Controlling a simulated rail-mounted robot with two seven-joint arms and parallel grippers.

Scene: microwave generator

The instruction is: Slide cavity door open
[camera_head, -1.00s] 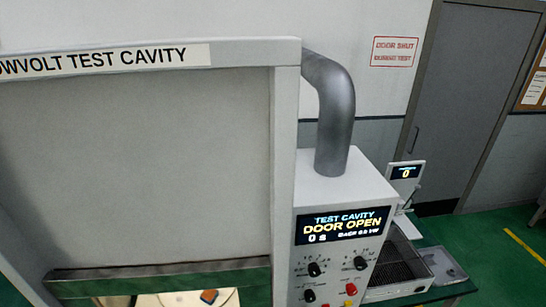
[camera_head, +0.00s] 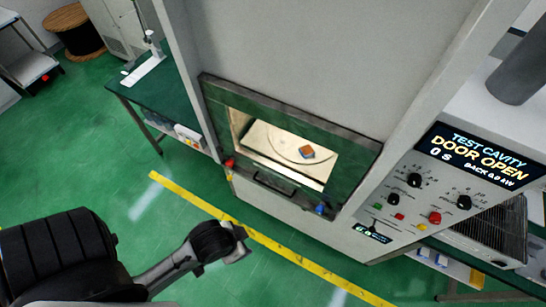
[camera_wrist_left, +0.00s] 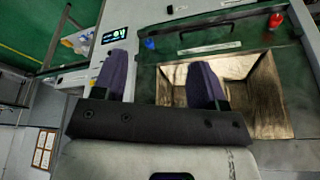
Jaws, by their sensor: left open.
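The test cavity's green framed front (camera_head: 345,180) surrounds a lit opening (camera_head: 285,150). Inside is a pale round plate with a small orange and blue item (camera_head: 307,151) on it. A dark bar handle (camera_head: 273,180) is on the lower green strip; a bar handle also shows in the left wrist view (camera_wrist_left: 210,47). I cannot tell how far the door panel is slid. The display (camera_head: 480,157) reads DOOR OPEN. My left gripper (camera_head: 240,243) is in front of and below the cavity, apart from the handle. In the left wrist view its purple fingers (camera_wrist_left: 162,82) are spread and empty.
A red knob (camera_head: 229,162) and a blue knob (camera_head: 320,209) flank the handle. The control panel (camera_head: 425,200) is at right. A green bench (camera_head: 150,95) stands left of the cavity. A yellow line (camera_head: 205,208) crosses the open green floor in front.

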